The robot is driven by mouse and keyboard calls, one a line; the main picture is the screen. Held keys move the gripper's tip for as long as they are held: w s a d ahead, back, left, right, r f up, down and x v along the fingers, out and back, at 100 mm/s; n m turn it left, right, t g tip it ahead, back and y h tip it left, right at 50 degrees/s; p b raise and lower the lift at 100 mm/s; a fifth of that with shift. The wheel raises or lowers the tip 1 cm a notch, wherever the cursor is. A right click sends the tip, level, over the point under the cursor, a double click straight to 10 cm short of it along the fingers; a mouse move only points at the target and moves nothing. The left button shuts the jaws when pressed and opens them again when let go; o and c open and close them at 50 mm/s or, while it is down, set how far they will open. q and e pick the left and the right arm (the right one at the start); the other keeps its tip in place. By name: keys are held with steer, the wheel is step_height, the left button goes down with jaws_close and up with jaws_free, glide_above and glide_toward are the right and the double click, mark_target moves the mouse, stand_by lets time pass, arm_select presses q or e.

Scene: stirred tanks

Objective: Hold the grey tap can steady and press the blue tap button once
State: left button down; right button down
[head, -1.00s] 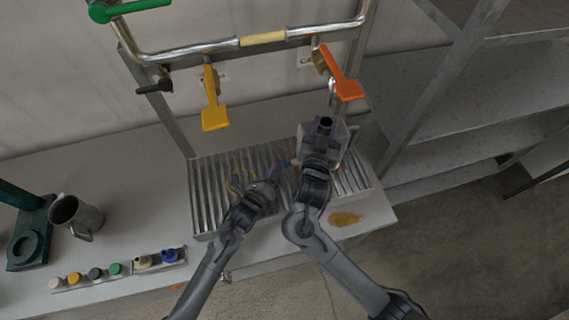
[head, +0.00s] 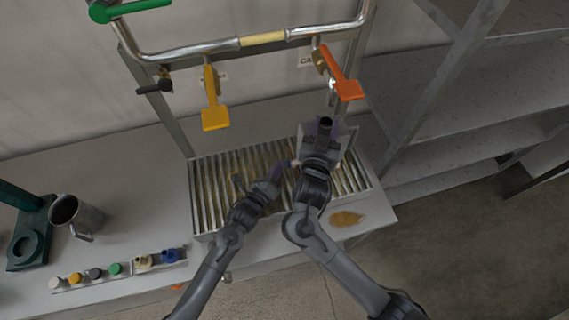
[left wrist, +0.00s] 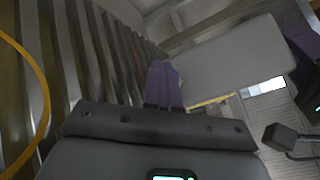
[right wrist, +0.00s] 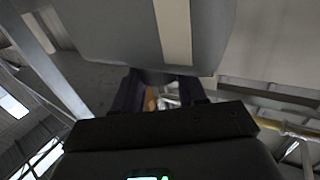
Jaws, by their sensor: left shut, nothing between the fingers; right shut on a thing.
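The grey tap can (head: 343,141) is at the right part of the slatted drip tray (head: 206,192), below the orange tap handle. My right gripper (head: 323,125) is shut on it from above; the right wrist view shows its grey body with a pale stripe (right wrist: 174,30) just beyond the two fingers (right wrist: 160,95). My left gripper (head: 289,165) is shut and empty, its fingertips close to the can's left side. In the left wrist view its purple fingers (left wrist: 163,85) are together beside the pale can wall (left wrist: 230,55). I cannot tell whether they touch. The blue button is not clearly visible.
An orange handle (head: 347,87) and a yellow handle (head: 214,117) hang from the pipe above the tray. A metal mug (head: 78,215) and a row of coloured caps (head: 95,272) stand at left. A brown spill (head: 346,218) lies on the table's right front.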

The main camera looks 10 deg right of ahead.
arm_select(q)
steer(key=shift+s, duration=0.1)
arm_select(e)
steer(key=shift+a, duration=0.1)
arm_select(q)
steer(key=shift+a, duration=0.85)
steer(key=shift+a, duration=2.6)
arm_select(e)
steer(key=c, duration=0.5)
jaws_free()
steer(key=shift+c, duration=0.2)
